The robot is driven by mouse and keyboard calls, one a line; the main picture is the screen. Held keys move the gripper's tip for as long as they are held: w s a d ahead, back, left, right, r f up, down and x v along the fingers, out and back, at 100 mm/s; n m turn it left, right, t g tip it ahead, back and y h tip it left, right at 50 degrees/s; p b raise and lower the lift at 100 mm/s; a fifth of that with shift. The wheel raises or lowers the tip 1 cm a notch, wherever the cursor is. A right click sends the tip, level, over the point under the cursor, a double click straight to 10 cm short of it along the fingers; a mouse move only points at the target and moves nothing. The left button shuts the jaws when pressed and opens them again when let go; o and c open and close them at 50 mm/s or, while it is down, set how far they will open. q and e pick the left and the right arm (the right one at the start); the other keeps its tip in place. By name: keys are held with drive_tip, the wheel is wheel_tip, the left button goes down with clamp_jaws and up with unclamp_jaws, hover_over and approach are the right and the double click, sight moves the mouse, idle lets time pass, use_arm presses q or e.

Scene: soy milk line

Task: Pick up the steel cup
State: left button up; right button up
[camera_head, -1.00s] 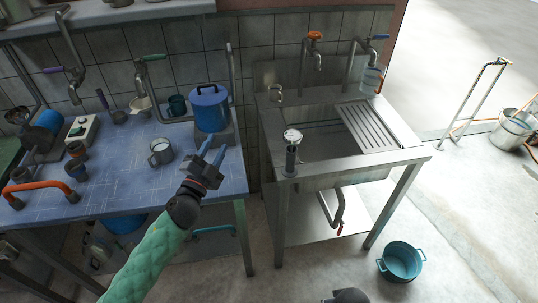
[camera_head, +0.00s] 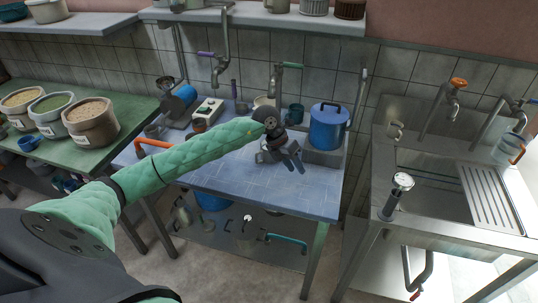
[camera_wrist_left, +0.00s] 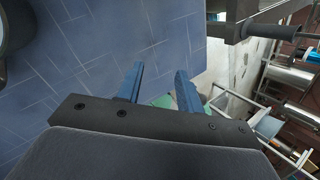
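My left gripper (camera_head: 293,160) is above the blue-tiled table, left of the blue lidded pot. In the left wrist view its two blue fingers (camera_wrist_left: 160,82) are apart with nothing between them. The steel cup (camera_head: 262,156) is mostly hidden behind my left gripper and wrist; only a bit of grey shows beside them. A rounded grey edge (camera_wrist_left: 8,35) at the far left of the left wrist view may be its side, but I cannot be sure. My right gripper is out of view.
The blue pot (camera_head: 328,127) stands on a grey block at the table's right. An orange curved handle (camera_head: 152,145) and a white switch box (camera_head: 208,110) are to the left. The front of the blue table (camera_head: 270,195) is clear. A steel sink (camera_head: 435,190) stands right.

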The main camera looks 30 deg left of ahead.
sight(256, 155)
use_arm(q)
drive_tip(key=shift+w+a+f+n+g+y+p, duration=0.2)
drive_tip(key=shift+a+y, duration=0.75)
drive_tip(key=shift+a, duration=1.55)
drive_tip(key=shift+w+a+r+n+g+y+p, duration=0.2)
drive_tip(key=shift+a+y, duration=0.8)
drive_tip(key=shift+a, duration=1.5)
drive_tip(key=shift+w+a+f+n+g+y+p, duration=0.2)
drive_tip(key=shift+a+y, duration=0.75)
drive_tip(key=shift+a, duration=1.55)
drive_tip(key=f+p, duration=0.3)
drive_tip(key=shift+a+f, duration=0.2)
drive_tip(key=shift+a, duration=0.15)
drive_tip(key=shift+f, duration=0.75)
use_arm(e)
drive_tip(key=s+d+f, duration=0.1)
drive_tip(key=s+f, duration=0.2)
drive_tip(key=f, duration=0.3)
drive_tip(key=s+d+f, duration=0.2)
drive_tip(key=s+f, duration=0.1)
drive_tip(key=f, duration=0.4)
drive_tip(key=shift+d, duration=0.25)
use_arm(q)
drive_tip(key=shift+c, duration=0.5)
clamp_jaws()
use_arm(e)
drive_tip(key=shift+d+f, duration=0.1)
